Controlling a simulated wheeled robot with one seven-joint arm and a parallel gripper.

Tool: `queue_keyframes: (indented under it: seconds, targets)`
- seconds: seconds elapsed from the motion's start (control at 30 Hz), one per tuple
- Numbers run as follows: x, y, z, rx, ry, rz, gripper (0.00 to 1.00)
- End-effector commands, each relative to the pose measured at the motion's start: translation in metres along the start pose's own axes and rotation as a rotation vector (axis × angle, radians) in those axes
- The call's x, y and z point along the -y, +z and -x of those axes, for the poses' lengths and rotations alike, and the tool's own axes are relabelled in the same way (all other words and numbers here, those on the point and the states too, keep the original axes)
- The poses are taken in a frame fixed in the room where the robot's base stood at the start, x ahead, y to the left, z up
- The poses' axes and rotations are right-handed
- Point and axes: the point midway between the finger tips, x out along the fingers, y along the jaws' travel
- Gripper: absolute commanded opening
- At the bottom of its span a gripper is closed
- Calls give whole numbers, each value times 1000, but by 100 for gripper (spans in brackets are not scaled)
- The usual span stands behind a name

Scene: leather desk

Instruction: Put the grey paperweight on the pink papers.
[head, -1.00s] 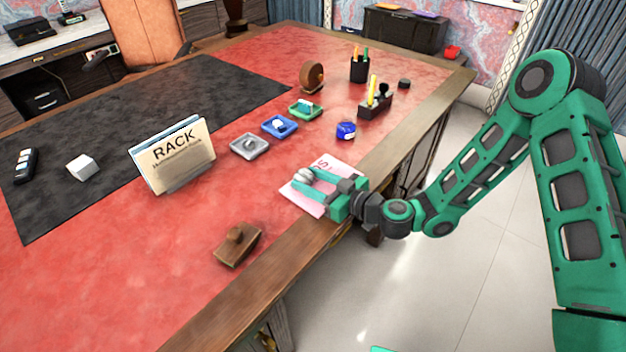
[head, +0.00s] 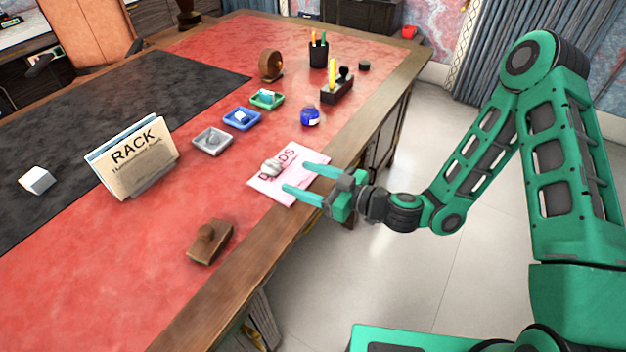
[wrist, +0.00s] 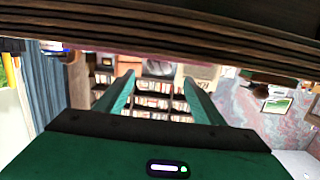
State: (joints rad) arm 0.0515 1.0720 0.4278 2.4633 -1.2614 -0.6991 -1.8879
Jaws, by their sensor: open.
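The grey paperweight (head: 270,166) is a small rounded lump. In the head view it rests on the pink papers (head: 287,190), near their left side. The papers lie flat on the red desktop close to the wooden edge, with partly covered dark lettering. My gripper (head: 294,176) is open and empty, its two green fingers spread over the right part of the papers, with a gap between the fingertips and the paperweight. In the wrist view the fingers (wrist: 160,88) are apart with nothing between them.
Grey (head: 212,142), blue (head: 242,119) and green (head: 268,100) trays stand behind the papers. A wooden blotter (head: 209,243) lies nearer, and a rack with papers (head: 135,162) stands left. The desk edge (wrist: 160,45) crosses the wrist view.

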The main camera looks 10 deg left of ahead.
Motion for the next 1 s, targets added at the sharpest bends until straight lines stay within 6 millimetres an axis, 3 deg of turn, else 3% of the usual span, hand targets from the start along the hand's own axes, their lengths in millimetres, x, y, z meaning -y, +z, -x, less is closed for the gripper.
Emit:
queue_keyframes:
  seconds: [0.2,0.67,0.87,1.0]
  targets:
    - [0,0,19,0,0,-1,62]
    - [3,-3,27,22,-40,20,62]
    - [9,4,55,154,-156,47,62]
    - [4,16,85,297,-203,36,62]
